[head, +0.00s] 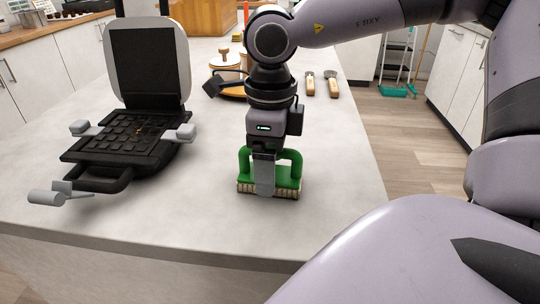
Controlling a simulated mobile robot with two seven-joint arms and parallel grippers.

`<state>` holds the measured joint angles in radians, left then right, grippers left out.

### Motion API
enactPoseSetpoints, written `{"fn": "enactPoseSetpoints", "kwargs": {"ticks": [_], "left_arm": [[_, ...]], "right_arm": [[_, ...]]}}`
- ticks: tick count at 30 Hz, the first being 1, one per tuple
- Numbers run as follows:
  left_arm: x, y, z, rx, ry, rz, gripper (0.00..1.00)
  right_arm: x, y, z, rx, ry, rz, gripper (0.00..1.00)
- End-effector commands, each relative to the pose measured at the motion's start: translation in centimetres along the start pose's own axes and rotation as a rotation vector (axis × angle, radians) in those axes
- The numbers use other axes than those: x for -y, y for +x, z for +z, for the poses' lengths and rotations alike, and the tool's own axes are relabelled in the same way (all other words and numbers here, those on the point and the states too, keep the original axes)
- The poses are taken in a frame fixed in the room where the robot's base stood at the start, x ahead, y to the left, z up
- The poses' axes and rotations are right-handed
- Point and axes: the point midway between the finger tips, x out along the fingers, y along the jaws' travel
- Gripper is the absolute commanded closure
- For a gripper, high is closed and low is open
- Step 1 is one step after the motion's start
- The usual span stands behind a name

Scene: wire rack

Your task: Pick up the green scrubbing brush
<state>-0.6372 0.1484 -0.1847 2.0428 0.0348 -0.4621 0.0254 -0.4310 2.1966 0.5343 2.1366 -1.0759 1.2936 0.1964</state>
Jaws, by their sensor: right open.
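The green scrubbing brush (289,178) stands bristles down on the grey counter near its front edge. It has an arched green handle and pale bristles. My right gripper (264,184) points straight down at the brush from above. It is open, with a grey finger in front of the middle of the brush and its handle. The other finger is hidden, so I cannot tell whether the gripper touches the brush. My left gripper is not in view.
An open waffle iron (148,65) stands on the counter at the left, its handle towards the front. Two wooden-handled tools (332,87) and a wooden tray item (225,62) lie farther back. The counter (190,215) is clear around the brush's left and right.

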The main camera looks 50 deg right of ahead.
Motion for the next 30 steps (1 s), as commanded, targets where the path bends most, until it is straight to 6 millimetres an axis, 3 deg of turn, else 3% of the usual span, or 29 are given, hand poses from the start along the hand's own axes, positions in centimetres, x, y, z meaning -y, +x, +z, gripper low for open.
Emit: {"fn": "enactPoseSetpoints", "kwargs": {"ticks": [6, 9, 12, 23, 30], "left_arm": [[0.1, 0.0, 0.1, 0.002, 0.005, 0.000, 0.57], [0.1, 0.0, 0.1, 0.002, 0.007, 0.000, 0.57], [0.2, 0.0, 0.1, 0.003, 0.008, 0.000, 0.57], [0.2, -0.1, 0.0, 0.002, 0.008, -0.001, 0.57], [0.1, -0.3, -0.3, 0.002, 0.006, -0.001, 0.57]], "right_arm": [[0.0, 0.0, 0.0, 0.001, 0.000, 0.000, 0.20], [0.0, 0.0, 0.0, 0.001, 0.000, 0.000, 0.53], [0.0, 0.0, 0.0, 0.000, 0.000, 0.000, 0.79], [0.0, -0.4, 0.0, 0.001, 0.000, -0.001, 0.79], [0.1, -3.3, 0.1, 0.005, 0.001, -0.003, 0.79]]}}
